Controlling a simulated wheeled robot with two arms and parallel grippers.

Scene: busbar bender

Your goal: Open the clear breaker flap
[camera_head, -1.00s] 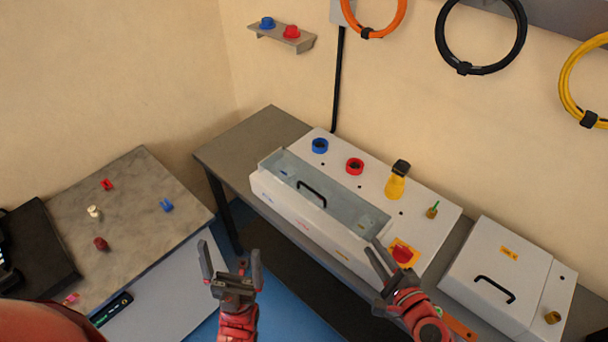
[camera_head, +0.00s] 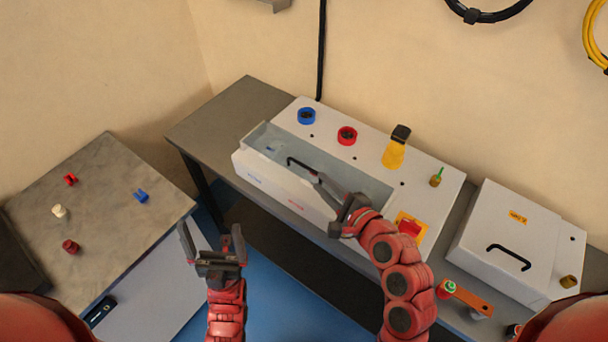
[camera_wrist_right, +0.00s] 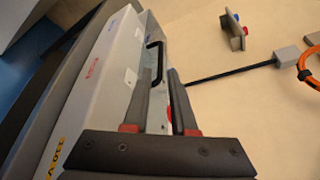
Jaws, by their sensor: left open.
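The clear breaker flap (camera_head: 342,166) lies closed over the front trough of the white bender panel (camera_head: 370,150). Its black handle (camera_head: 297,163) stands up near the front edge. My right gripper (camera_head: 317,186) is at the right end of this handle, fingers pointing at it. In the right wrist view the handle (camera_wrist_right: 154,58) shows by the tip of the left-hand finger. The fingers (camera_wrist_right: 164,75) are apart, with nothing clearly between them; contact with the handle cannot be told. My left gripper (camera_head: 211,232) is open and empty, in front of the bench.
The panel carries a blue ring (camera_head: 306,116), a red ring (camera_head: 347,135), a yellow part (camera_head: 394,154) and a red switch (camera_head: 410,227). A white box (camera_head: 510,235) with a black handle stands at right. A side table (camera_head: 100,215) holds small parts.

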